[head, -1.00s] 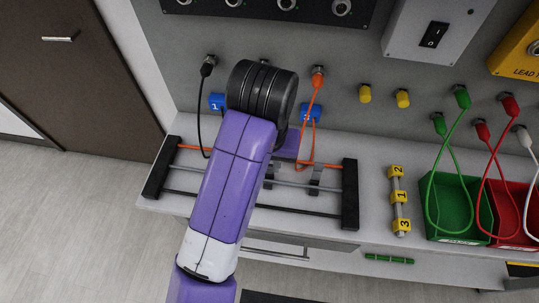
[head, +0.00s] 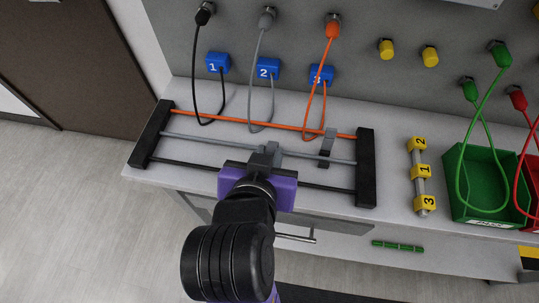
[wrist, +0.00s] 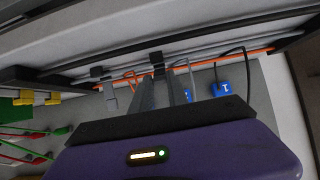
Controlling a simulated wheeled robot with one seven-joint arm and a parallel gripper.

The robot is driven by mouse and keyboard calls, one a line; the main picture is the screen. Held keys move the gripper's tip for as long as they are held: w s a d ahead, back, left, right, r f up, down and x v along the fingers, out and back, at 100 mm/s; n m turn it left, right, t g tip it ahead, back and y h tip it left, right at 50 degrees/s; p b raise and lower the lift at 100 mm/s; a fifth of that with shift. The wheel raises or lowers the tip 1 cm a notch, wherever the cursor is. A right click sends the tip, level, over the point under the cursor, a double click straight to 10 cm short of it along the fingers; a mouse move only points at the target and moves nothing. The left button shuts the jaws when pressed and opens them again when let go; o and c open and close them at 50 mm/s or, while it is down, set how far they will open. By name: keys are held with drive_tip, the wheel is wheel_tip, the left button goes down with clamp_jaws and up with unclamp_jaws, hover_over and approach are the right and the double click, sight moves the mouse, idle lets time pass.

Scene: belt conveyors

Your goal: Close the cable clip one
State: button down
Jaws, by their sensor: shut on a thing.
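A rack of orange, grey and black cables runs between two black end blocks on the bench. My gripper (head: 268,155) is over the middle of the rack, its tips at the cables. In the wrist view its grey fingers (wrist: 160,93) are shut at a dark cable clip (wrist: 157,60). The fingers hide much of this clip. A second clip (head: 327,148), grey with a dark lower part, stands apart to the right; it also shows in the wrist view (wrist: 98,74), with a grey part hanging. No number shows on either clip, so I cannot tell which is one.
Black end blocks (head: 152,134) and (head: 366,168) bound the rack. Blue tags 1 (head: 217,64), 2 (head: 267,69) and 3 (head: 321,76) are behind it, with cables looping down. A yellow-numbered rod (head: 420,178) and green bin (head: 458,195) are to the right.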

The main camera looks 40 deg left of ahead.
drive_tip(key=f+t+b, duration=0.1)
drive_tip(key=b, duration=0.1)
drive_tip(key=y+b, duration=0.1)
drive_tip(key=b, duration=0.1)
drive_tip(key=s+f+t+b, duration=0.1)
drive_tip(key=b, duration=0.1)
drive_tip(key=shift+d+f+t+y+b, duration=0.25)
drive_tip(key=shift+f+t+y+b, duration=0.05)
drive_tip(key=shift+y, duration=0.1)
drive_tip(key=shift+f+t+b, duration=0.1)
drive_tip(key=shift+t+b, duration=0.3)
drive_tip(key=shift+b, duration=0.8)
drive_tip(key=shift+t+y+b, duration=0.3)
drive_tip(key=shift+y+b, duration=0.1)
drive_tip(key=shift+b, duration=0.05)
drive_tip(key=c, duration=1.3)
unclamp_jaws()
drive_tip(key=shift+p+v, duration=1)
drive_tip(key=shift+v, duration=2.95)
